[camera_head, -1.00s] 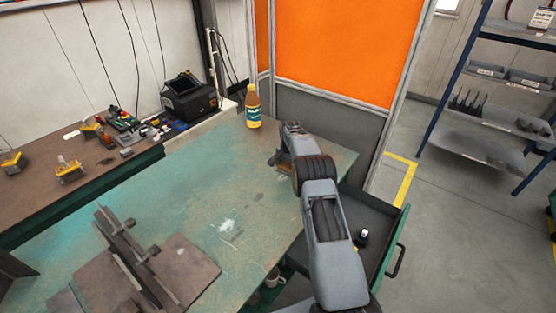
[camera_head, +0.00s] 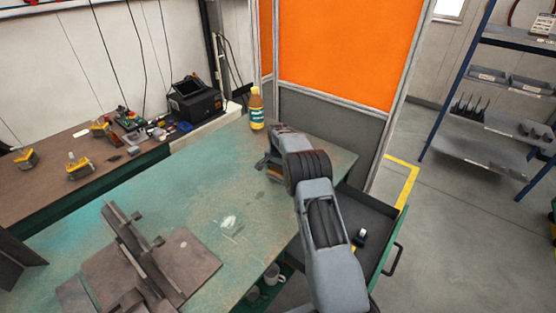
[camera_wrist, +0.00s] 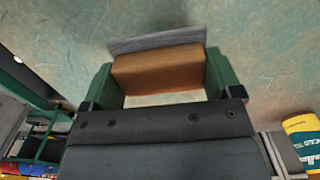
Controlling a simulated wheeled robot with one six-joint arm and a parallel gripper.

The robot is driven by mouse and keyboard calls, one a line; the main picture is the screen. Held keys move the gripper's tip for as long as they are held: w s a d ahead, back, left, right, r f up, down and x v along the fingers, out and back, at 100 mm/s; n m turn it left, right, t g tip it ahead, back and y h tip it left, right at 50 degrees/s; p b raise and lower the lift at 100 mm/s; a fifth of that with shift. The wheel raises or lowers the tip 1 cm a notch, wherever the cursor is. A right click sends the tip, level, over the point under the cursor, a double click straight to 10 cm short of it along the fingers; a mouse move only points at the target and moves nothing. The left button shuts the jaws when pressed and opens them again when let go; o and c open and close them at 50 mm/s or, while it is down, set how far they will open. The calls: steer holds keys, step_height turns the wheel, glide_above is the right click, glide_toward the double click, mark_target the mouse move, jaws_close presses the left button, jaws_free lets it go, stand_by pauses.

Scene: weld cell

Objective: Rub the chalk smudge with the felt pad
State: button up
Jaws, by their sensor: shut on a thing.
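The chalk smudge (camera_head: 229,222) is a pale white patch on the green table top (camera_head: 185,212), right of the brown metal fixture. My gripper (camera_head: 268,168) is over the table's far right part, beyond the smudge and to its right. In the wrist view my gripper (camera_wrist: 158,78) is shut on the felt pad (camera_wrist: 158,70), a brown block with a grey layer (camera_wrist: 155,40) along one side. The pad is close to the table surface; I cannot tell whether it touches.
A yellow-labelled bottle (camera_head: 256,110) stands at the table's far corner. A brown welding fixture (camera_head: 140,255) with upright plates fills the near left. An open drawer (camera_head: 372,225) sticks out at right. The table between gripper and fixture is clear.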

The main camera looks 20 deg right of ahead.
steer(key=shift+r+p, duration=1.3)
steer(key=shift+r, duration=1.35)
